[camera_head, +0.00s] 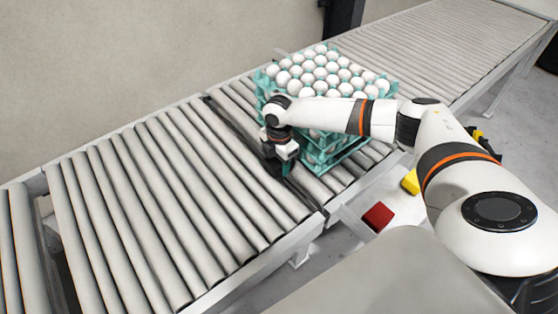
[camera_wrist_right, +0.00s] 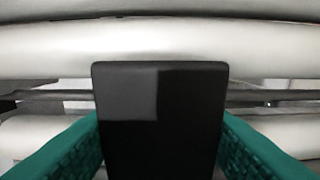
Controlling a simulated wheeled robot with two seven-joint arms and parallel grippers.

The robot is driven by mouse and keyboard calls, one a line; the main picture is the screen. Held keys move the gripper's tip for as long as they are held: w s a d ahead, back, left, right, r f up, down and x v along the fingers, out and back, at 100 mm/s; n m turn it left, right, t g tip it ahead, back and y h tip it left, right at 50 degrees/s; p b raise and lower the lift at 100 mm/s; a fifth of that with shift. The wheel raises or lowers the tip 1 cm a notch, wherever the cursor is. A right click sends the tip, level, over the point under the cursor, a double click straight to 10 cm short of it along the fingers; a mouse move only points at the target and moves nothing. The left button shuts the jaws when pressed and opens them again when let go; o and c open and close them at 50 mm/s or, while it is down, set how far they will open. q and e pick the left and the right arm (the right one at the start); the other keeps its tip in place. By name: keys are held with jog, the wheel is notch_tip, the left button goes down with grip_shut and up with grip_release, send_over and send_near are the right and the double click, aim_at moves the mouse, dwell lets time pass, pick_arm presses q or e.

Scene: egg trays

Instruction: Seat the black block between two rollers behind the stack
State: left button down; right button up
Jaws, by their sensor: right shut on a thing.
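The stack of teal egg trays (camera_head: 318,158) full of white eggs stands on the roller conveyor. My right gripper (camera_head: 279,164) is just left of the stack, low over the rollers. In the right wrist view the black block (camera_wrist_right: 160,125) fills the middle, held between two teal-padded fingers (camera_wrist_right: 160,110). Pale rollers (camera_wrist_right: 230,48) run crosswise beyond the block, with a dark gap below the nearest full one. I cannot tell whether the block touches the rollers. In the head view the block is largely hidden by the gripper. My left gripper is out of view.
A red block (camera_head: 378,217) and a yellow block (camera_head: 411,181) lie beside the conveyor's near edge. A dark seam (camera_head: 240,140) divides two conveyor sections. The rollers to the left (camera_head: 130,210) are bare. A wall (camera_head: 120,60) runs along the far side.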

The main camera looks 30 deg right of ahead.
jog(key=shift+f, duration=0.2)
jog(key=o, duration=1.2)
jog(key=shift+r, duration=0.1)
notch_tip(320, 180, up, 12)
jog(key=shift+f+b, duration=0.1)
jog(key=shift+b, duration=0.4)
